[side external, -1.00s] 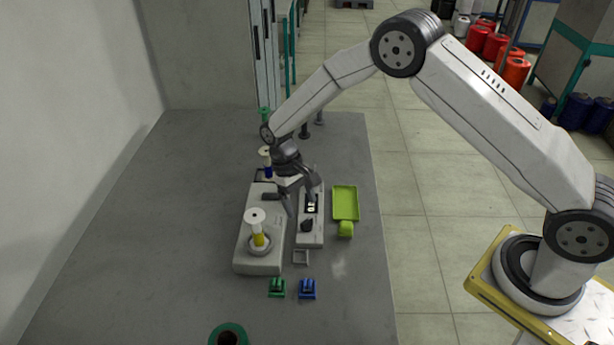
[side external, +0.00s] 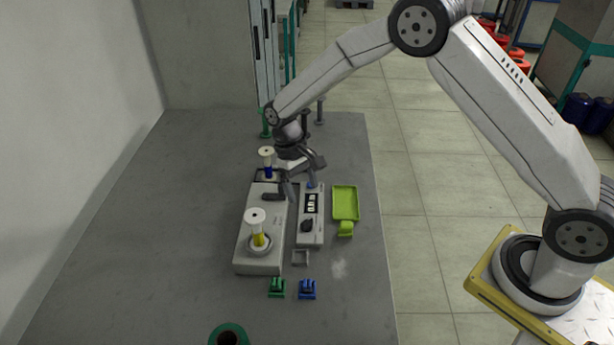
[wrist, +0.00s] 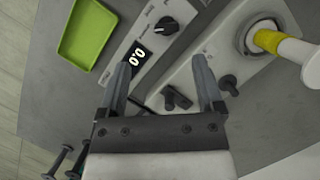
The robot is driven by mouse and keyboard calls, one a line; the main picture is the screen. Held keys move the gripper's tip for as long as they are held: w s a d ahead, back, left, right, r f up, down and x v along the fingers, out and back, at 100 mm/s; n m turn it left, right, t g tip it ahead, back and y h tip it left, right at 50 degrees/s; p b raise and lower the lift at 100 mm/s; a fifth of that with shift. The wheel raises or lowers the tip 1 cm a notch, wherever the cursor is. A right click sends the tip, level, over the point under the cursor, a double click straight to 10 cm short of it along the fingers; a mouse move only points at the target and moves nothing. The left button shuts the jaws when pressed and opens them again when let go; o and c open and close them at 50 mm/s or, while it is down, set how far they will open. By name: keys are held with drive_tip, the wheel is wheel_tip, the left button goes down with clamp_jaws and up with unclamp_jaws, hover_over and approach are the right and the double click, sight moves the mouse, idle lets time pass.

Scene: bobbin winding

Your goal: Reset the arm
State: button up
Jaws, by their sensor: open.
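My gripper (side external: 300,186) is open and empty. In the side external view it hangs over the far part of the winding machine (side external: 258,262), close to the control box (side external: 306,238). In the wrist view its two fingers (wrist: 163,85) point at the gap between the control box, with its dial and a display reading 0.0 (wrist: 138,57), and the machine body. A white bobbin with a yellow core (side external: 257,228) stands upright on the near end of the machine. Another white bobbin with a blue core (side external: 266,162) stands at the far end.
A green tray (side external: 345,203) lies right of the control box. A green clip (side external: 277,288) and a blue clip (side external: 307,289) sit in front, with a green spool (side external: 228,335) at the near edge. Dark posts stand at the back. The table's left side is clear.

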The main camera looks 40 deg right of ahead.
drive_tip(key=s+d+r+t, duration=0.3)
drive_tip(key=s+d+r, duration=0.1)
drive_tip(key=s, duration=0.4)
drive_tip(key=s+d+r+t, duration=0.3)
drive_tip(key=s+r, duration=0.2)
drive_tip(key=s, duration=0.4)
drive_tip(key=shift+s+d+r, duration=0.15)
drive_tip(key=shift+s+d, duration=0.1)
drive_tip(key=shift+d, duration=0.15)
